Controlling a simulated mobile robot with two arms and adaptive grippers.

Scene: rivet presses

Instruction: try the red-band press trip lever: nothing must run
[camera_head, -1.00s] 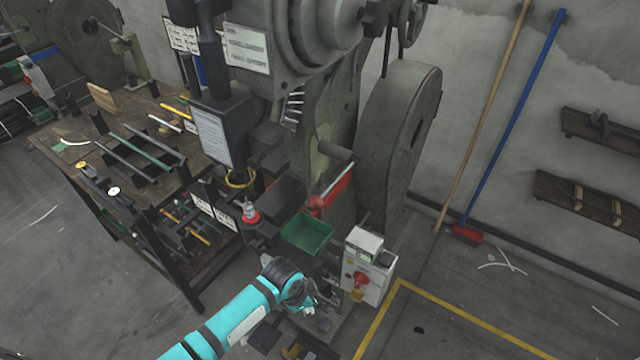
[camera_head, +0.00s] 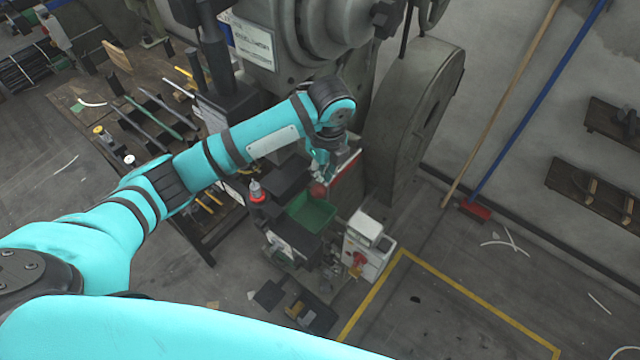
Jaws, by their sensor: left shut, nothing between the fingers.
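The grey-green press (camera_head: 330,50) stands in the middle with its big flywheel (camera_head: 412,120) on the right. A red part (camera_head: 346,180) shows low on its side, below the flywheel's left edge. My left gripper (camera_head: 320,172) is shut and empty, pointing down right at this red part, where the trip lever with its red knob is. The gripper and wrist cover most of the lever, so I cannot tell whether they touch it. My right gripper is out of view.
A green tray (camera_head: 311,213) and a red-collared fitting (camera_head: 256,191) sit close below left of the gripper. A workbench (camera_head: 88,118) with bars and tools lies left. A blue-handled broom (camera_head: 535,102) leans on the wall. Floor inside the yellow line (camera_head: 440,279) is largely clear.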

